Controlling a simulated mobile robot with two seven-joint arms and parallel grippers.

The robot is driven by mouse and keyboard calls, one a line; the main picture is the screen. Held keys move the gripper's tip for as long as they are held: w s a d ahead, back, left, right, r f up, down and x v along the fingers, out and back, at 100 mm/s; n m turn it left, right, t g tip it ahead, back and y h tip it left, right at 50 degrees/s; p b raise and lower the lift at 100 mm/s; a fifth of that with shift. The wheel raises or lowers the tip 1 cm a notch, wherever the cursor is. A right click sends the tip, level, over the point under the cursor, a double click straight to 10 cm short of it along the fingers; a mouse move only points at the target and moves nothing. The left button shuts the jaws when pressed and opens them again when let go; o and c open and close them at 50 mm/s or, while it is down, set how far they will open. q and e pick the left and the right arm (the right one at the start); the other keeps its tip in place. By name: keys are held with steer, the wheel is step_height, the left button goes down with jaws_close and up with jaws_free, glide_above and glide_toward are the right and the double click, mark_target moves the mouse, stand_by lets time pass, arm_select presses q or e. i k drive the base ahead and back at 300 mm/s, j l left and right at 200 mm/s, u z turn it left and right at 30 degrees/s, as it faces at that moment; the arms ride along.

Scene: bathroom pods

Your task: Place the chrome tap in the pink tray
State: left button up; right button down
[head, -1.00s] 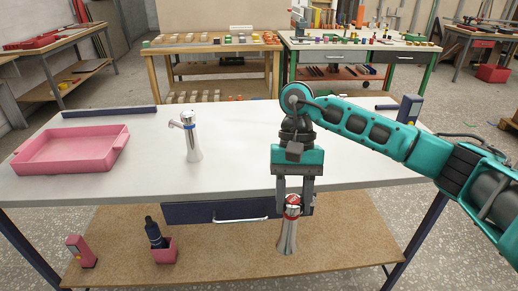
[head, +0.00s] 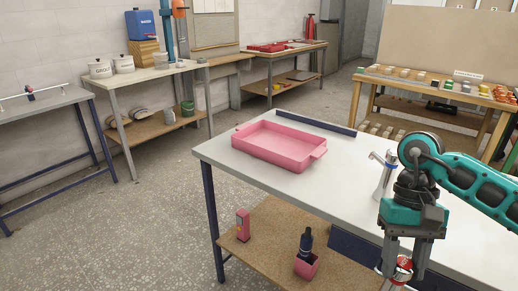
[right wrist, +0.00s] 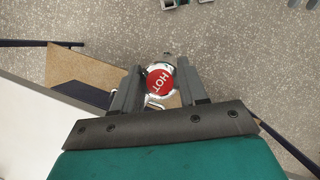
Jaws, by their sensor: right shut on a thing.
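My right gripper (head: 404,268) is shut on a chrome tap (head: 403,264) with a red cap, low in front of the table's near edge. In the right wrist view, the red cap of this tap (right wrist: 160,80), marked HOT, sits between the fingers (right wrist: 160,97). The tap's lower part is cut off in the head view. The pink tray (head: 276,145) lies empty on the white tabletop, to the left of and beyond the gripper. A second chrome tap (head: 383,176) with a blue band stands on the tabletop, partly behind my right arm. My left gripper is not in view.
The white table (head: 330,181) is clear between the tray and the second tap. A dark bar (head: 315,124) lies behind the tray. On the lower shelf stand a pink box (head: 243,225) and a dark bottle (head: 306,243) in a pink holder (head: 306,266). Other benches stand behind.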

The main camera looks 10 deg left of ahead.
mark_target(259, 145)
steer(key=u, duration=1)
steer(key=i+u, duration=0.25)
steer(key=i+j+u, duration=0.1)
steer(key=u, duration=0.2)
steer(key=i, duration=1.9)
steer(key=i+z, duration=0.1)
steer(key=z, duration=0.3)
steer(key=i+z, duration=0.1)
steer(key=z, duration=0.3)
